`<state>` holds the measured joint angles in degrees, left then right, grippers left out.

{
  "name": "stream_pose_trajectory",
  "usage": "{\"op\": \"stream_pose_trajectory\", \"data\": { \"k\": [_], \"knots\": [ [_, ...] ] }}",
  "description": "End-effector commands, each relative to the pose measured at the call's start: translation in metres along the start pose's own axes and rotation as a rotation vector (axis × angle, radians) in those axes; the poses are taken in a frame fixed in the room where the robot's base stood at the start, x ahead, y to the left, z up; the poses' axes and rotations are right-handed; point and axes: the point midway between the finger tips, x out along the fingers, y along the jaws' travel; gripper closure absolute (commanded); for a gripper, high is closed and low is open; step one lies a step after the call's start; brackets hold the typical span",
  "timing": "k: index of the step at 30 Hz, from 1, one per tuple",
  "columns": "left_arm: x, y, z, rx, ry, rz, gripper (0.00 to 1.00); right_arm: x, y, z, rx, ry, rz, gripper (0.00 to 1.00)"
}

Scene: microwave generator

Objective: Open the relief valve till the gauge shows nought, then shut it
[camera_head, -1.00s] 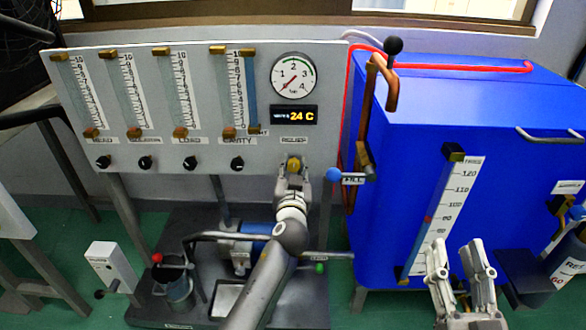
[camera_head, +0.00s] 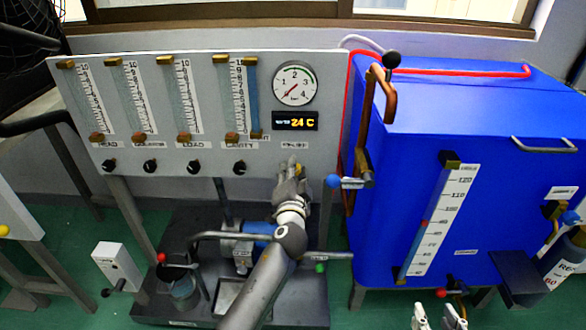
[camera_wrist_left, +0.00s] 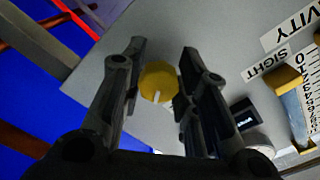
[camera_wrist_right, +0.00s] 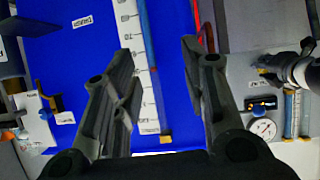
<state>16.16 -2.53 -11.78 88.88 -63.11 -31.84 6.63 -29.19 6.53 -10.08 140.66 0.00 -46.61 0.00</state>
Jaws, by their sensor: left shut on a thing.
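The yellow relief valve knob (camera_head: 292,162) sits on the grey panel under the RELIEF label, partly hidden by my left gripper. My left gripper (camera_head: 291,171) is shut on it. In the left wrist view the knob (camera_wrist_left: 158,82) shows a white mark, between the fingers of my left gripper (camera_wrist_left: 160,80). The round gauge (camera_head: 294,84) is above the valve; its red needle points to the lower left, near the low end of the scale. My right gripper (camera_head: 439,317) is low in the head view, away from the panel; in its wrist view (camera_wrist_right: 160,65) it is open and empty.
A display (camera_head: 295,121) under the gauge reads 24 C. Black knobs and flow tubes line the panel (camera_head: 210,100) to the left. A blue-tipped lever (camera_head: 345,182) and the blue tank (camera_head: 450,115) stand close to the right of the valve.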

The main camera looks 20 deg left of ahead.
Motion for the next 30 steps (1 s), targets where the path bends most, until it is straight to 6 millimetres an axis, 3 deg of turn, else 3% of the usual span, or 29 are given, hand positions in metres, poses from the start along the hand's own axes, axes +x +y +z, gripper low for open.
{"op": "stream_pose_trajectory", "data": {
  "k": [8,15,21,30],
  "knots": [
    [0.0,-0.004,-0.002,0.259,0.002,0.0,0.95,-0.023,0.008,0.058,0.003,-0.313,0.019,0.6],
    [0.0,-0.004,-0.002,0.45,0.002,0.0,0.95,-0.055,0.014,0.101,0.009,-0.561,0.033,0.6],
    [0.0,-0.004,-0.003,0.563,0.003,0.0,0.95,-0.08,0.017,0.125,0.015,-0.713,0.041,0.6],
    [0.0,-0.003,-0.003,0.642,0.003,-0.001,0.95,-0.099,0.018,0.14,0.019,-0.817,0.046,0.6]
  ]
}}
